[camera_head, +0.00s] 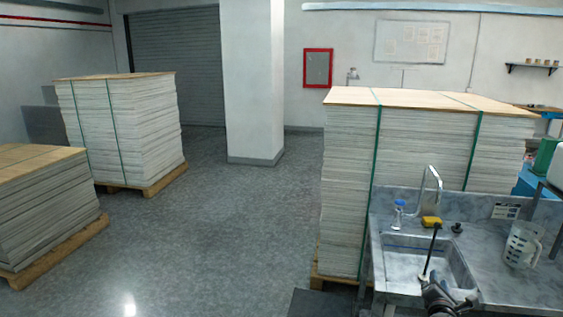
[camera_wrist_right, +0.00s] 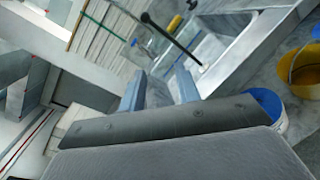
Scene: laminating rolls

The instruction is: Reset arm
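My right gripper (camera_head: 440,296) shows at the bottom right of the head view, over the front of the sink. In the right wrist view its two blue-grey fingers (camera_wrist_right: 160,72) stand apart with nothing visible between them. A thin black rod (camera_head: 431,252) slants up out of the sink, close beyond the gripper. It also shows in the right wrist view (camera_wrist_right: 173,38), beyond the fingertips and apart from them. My left gripper is not in view.
The metal sink (camera_head: 408,262) holds a tap (camera_head: 435,180), a yellow block (camera_head: 431,222), a blue-topped bottle (camera_head: 398,213) and a clear jug (camera_head: 522,245) around its basin. A tall strapped sheet stack (camera_head: 348,190) stands behind. More stacks (camera_head: 125,130) are at left; the middle floor is clear.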

